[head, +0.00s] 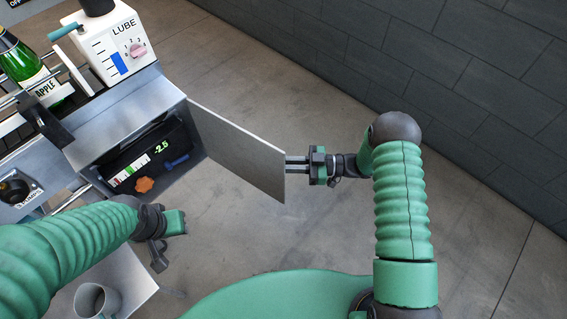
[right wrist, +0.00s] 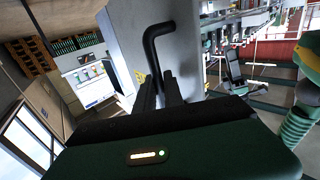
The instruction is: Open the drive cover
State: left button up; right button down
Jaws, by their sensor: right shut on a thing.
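The drive cover (head: 240,150) is a flat grey panel, swung out from the machine housing (head: 130,118) and standing wide open. Its handle is hidden in the head view. In the right wrist view, a bent black handle (right wrist: 151,45) is fixed to the grey cover (right wrist: 185,50). My right gripper (head: 288,164) is at the cover's outer edge. In the right wrist view, its fingers (right wrist: 160,90) are shut on the handle's lower end. My left gripper (head: 160,250) hangs below the housing, apart from the cover; its jaws are unclear.
The open compartment shows a green "-2.5" readout (head: 161,147), an orange knob (head: 145,184) and a blue handle (head: 177,161). A lube unit (head: 108,45) and a green bottle (head: 20,62) stand above. A metal cup (head: 97,300) is at lower left. Floor right of the cover is clear.

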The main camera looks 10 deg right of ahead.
jog(key=c, duration=1.8)
grip_release()
jog(key=shift+a, duration=0.1)
jog(key=shift+c, duration=0.2)
jog(key=shift+o, duration=0.6)
jog(key=shift+w+a, duration=0.1)
jog(key=v, duration=1.7)
jog(key=shift+w+f, duration=0.1)
jog(key=shift+f, duration=0.05)
